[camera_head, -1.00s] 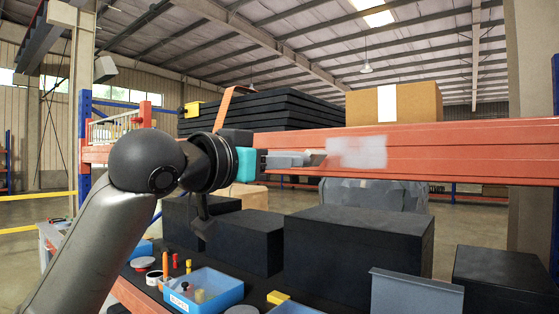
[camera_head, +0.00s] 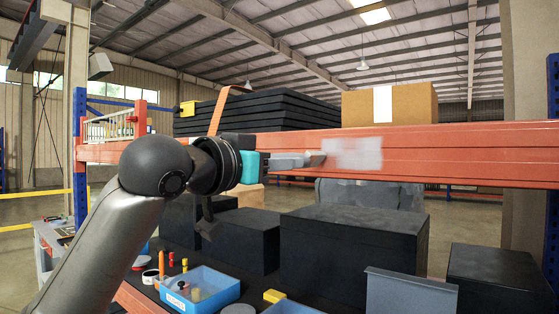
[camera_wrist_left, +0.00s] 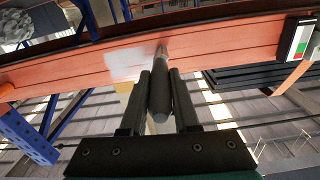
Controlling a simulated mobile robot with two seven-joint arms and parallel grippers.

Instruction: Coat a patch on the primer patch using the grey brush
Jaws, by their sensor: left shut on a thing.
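The primer patch (camera_head: 353,153) is a pale whitish rectangle on the face of the orange beam. In the left wrist view, the patch (camera_wrist_left: 126,63) lies left of the brush tip. My left gripper (camera_head: 290,160) is at the beam, just left of the patch. It is shut on the grey brush (camera_wrist_left: 159,94), which sits between its two dark fingers. The bristle end points at the beam close to the patch's edge; whether it touches is unclear. My right gripper is not in view.
The orange beam (camera_head: 460,155) runs across the view. Below it stand black boxes (camera_head: 350,245), a blue tray (camera_head: 205,290) of small items and a grey-blue bin (camera_head: 410,293). A cardboard box (camera_head: 415,104) and dark stacked slabs (camera_head: 265,112) stand behind the beam.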

